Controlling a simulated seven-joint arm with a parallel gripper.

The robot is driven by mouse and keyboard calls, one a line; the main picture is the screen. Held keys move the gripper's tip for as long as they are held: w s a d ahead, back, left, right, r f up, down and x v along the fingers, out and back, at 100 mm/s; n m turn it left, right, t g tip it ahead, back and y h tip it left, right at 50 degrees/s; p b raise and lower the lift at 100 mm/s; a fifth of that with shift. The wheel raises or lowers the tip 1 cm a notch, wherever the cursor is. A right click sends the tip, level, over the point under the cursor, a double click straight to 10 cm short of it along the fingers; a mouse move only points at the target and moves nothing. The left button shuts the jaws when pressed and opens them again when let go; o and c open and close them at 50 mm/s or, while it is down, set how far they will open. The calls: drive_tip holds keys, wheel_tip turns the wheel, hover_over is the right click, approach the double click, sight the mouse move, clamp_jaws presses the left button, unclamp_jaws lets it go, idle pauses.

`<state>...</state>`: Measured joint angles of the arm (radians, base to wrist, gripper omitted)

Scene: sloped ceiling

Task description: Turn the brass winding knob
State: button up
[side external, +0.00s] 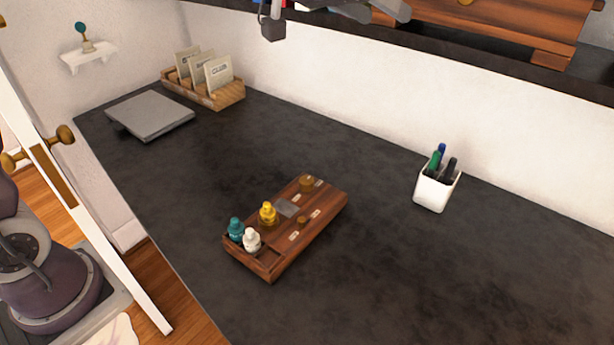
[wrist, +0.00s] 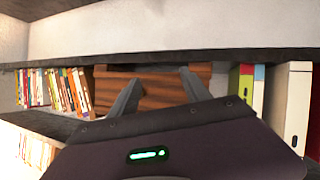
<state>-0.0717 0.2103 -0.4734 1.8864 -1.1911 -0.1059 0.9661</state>
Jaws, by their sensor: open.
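A wooden case (side external: 490,22) with a brass knob (side external: 466,2) stands on the dark upper shelf, cut off by the top edge of the side view. The case (wrist: 155,88) also shows ahead of my fingers in the wrist view, where no knob can be made out. My gripper (side external: 382,12) is at the top of the side view, left of that knob and apart from it. In the wrist view my gripper (wrist: 160,80) is open, with nothing between its fingers. A low wooden box (side external: 325,203) on the desk has small brass knobs (side external: 307,183). Which knob winds is not clear.
The dark shelf (side external: 440,50) overhangs the desk (side external: 370,290). On the desk are a white pen cup (side external: 431,194), a grey closed laptop-like slab (side external: 150,114) and a wooden card rack (side external: 222,98). Books (wrist: 70,92) and binders (wrist: 290,105) flank the case.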

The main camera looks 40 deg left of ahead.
drive_tip(key=w+a+f+n+y, duration=0.3)
drive_tip(key=w+a+f, duration=0.25)
drive_tip(key=w, duration=0.25)
drive_tip(key=n+g+y, duration=0.1)
drive_tip(key=n+g, duration=0.2)
drive_tip(key=g, duration=0.9)
hover_over(307, 179)
wheel_tip(307, 179, down, 28)
wheel_tip(307, 179, down, 7)
drive_tip(key=shift+r, duration=0.1)
clamp_jaws()
